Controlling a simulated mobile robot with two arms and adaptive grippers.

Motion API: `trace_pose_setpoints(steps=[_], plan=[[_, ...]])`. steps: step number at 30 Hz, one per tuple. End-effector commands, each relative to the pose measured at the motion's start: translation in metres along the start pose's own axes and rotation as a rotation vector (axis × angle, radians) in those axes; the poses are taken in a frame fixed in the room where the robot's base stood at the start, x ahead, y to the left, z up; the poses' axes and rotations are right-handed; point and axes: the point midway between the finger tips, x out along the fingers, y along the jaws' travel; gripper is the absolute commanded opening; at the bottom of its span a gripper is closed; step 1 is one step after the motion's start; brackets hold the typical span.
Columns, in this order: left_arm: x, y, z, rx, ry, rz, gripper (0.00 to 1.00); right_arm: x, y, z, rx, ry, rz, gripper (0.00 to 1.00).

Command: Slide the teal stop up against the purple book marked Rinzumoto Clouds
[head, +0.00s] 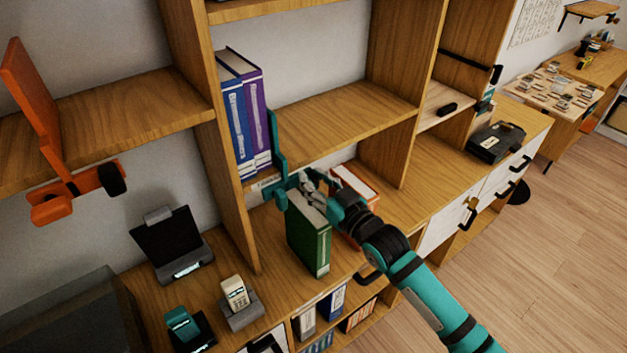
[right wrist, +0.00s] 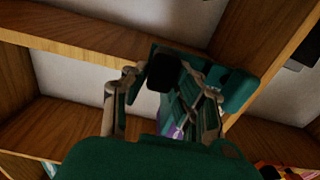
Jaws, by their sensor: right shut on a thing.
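The purple book (head: 255,110) stands upright on the middle shelf, with pale spine lettering too small to read surely. The teal stop (head: 275,140) stands upright at its right side, very close; I cannot tell whether they touch. My right gripper (head: 283,187) is shut on the stop's low front part, at the shelf's front edge. In the right wrist view my gripper (right wrist: 165,80) hides much of the stop, and a sliver of purple shows behind the fingers. My left gripper is not in view.
A blue book (head: 234,125) stands left of the purple one, by the upright panel. The shelf (head: 345,118) to the right of the stop is bare. A green binder (head: 310,240) stands below my gripper. An orange stop (head: 35,100) is on the left shelf.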

Motion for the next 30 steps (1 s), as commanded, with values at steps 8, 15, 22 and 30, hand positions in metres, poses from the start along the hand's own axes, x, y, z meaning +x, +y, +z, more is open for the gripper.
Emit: trace_pose_setpoints(steps=[8,15,22,30], plan=[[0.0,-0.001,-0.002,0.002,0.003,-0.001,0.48,0.0,0.001,0.001,0.001,0.0,0.001,0.48],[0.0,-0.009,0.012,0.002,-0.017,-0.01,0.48,-0.002,0.001,0.001,0.001,0.0,0.001,0.48],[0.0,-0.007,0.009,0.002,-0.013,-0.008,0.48,-0.034,0.001,0.001,0.0,-0.001,0.001,0.48],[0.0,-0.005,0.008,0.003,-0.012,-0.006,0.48,-0.091,0.001,0.002,0.001,-0.003,0.001,0.48]])
